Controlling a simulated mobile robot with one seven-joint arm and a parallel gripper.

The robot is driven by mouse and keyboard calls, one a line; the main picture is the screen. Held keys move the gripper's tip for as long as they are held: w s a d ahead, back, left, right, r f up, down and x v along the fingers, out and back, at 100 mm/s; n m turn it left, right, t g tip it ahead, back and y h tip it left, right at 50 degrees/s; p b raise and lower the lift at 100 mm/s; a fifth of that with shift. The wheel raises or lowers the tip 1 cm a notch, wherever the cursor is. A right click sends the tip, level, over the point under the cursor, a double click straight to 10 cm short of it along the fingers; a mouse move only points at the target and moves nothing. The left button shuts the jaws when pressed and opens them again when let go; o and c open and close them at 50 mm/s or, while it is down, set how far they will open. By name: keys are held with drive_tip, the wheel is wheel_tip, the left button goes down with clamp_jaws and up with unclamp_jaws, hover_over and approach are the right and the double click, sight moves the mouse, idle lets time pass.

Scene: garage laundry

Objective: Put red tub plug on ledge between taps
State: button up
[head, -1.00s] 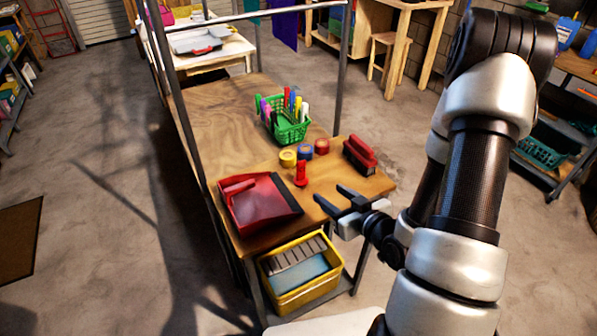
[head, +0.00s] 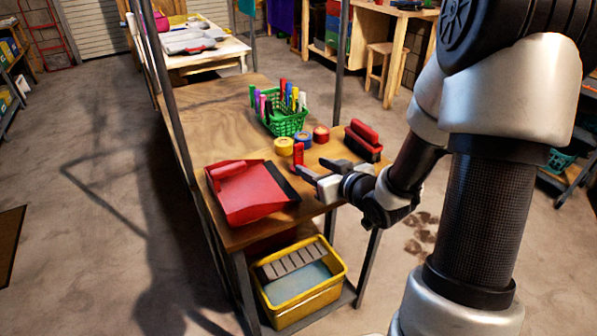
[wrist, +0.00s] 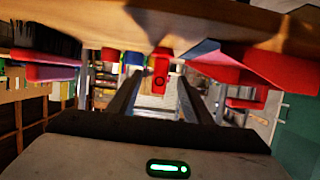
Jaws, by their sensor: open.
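A small upright red piece (head: 298,156), which may be the red tub plug, stands on the wooden bench top (head: 215,125) between the dustpan and the tape rolls. My gripper (head: 318,168) is open and empty at the bench's near right edge, low over the top, its fingers pointing toward the red piece. In the wrist view, where the bench top appears along the upper edge, the red piece (wrist: 161,70) shows beyond and between the two fingertips (wrist: 158,80). It does not appear held. I see no taps or ledge between taps in these views.
A red dustpan (head: 245,190) lies left of the red piece. Yellow (head: 284,146), blue (head: 303,138) and red (head: 321,134) tape rolls sit behind it, a red brush (head: 363,142) at right. A green marker basket (head: 284,122) is farther back. A yellow bin (head: 335,280) is below.

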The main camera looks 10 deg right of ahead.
sight(300, 161)
drive_tip(key=x, duration=0.3)
drive_tip(key=shift+w, duration=0.2)
drive_tip(key=shift+b+x, duration=1)
drive_tip(key=shift+x, duration=1.75)
drive_tip(key=shift+s+a+f, duration=0.1)
drive_tip(key=shift+a+f, duration=0.05)
drive_tip(key=shift+f, duration=0.05)
drive_tip(key=shift+c, duration=0.4)
clamp_jaws()
